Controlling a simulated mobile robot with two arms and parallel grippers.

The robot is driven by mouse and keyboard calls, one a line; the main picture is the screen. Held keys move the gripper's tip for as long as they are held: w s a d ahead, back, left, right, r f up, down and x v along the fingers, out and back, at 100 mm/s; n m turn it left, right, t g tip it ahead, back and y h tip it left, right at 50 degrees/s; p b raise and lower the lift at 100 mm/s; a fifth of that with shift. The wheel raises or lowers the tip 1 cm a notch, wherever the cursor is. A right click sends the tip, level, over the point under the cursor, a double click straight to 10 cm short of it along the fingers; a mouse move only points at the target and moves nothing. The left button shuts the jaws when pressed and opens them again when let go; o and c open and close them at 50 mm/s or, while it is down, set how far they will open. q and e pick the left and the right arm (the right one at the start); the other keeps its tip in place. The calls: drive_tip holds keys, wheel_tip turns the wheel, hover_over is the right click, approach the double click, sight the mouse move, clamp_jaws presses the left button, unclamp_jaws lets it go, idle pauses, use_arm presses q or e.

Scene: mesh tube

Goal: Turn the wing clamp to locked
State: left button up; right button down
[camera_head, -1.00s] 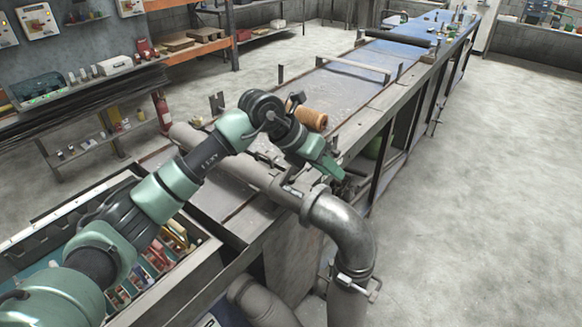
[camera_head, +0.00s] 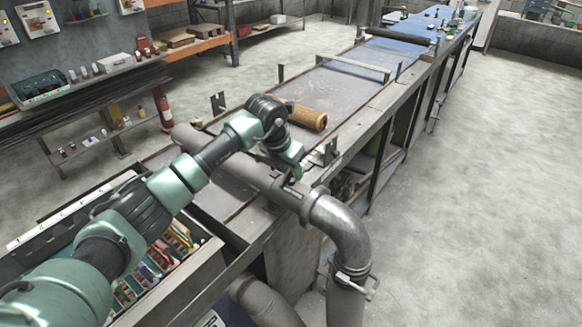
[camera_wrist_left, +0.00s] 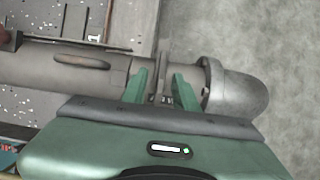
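The wing clamp shows in the left wrist view as an upright grey metal wing (camera_wrist_left: 161,70) on the grey pipe, just left of the pipe's elbow (camera_wrist_left: 235,92). My left gripper (camera_wrist_left: 161,88) has its two green fingers on either side of the wing, with small gaps that suggest it is open around it. Contact cannot be told. In the head view my left gripper (camera_head: 291,178) points down over the pipe joint beside the elbow (camera_head: 338,222) and hides most of the clamp. My right gripper is not in view.
An orange-brown roll (camera_head: 308,118) lies on the bench behind my gripper. Another clamp with a handle (camera_head: 358,282) sits below the elbow. A tray of tools (camera_head: 140,275) is at lower left. Open floor lies right of the bench.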

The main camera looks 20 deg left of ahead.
use_arm(q)
clamp_jaws()
drive_tip(key=n+b, duration=0.2)
drive_tip(key=n+y+b, duration=0.1)
drive_tip(key=n+b, duration=0.1)
drive_tip(key=shift+w+f+y, duration=0.1)
drive_tip(key=shift+f+y, duration=0.05)
drive_tip(key=shift+y, duration=0.15)
drive_tip(key=n+y+b, duration=0.2)
drive_tip(key=n+b, duration=0.2)
drive_tip(key=n, duration=0.1)
drive_tip(key=shift+n+b, duration=0.3)
drive_tip(key=shift+b, duration=0.05)
drive_tip(key=n+b, duration=0.1)
drive_tip(key=n, duration=0.1)
drive_tip(key=n+g+y+b, duration=0.1)
drive_tip(key=n, duration=0.1)
drive_tip(key=shift+n+y+b, duration=0.3)
drive_tip(key=shift+b, duration=0.1)
drive_tip(key=shift+r+n+g+y+b, duration=0.15)
drive_tip(key=shift+n+g+b, duration=0.25)
drive_tip(key=shift+n, duration=0.5)
drive_tip(key=shift+r+n+g+y+b, duration=0.1)
drive_tip(key=shift+n+g+y+b, duration=0.1)
drive_tip(key=shift+n+g, duration=0.5)
drive_tip(key=shift+n, duration=0.4)
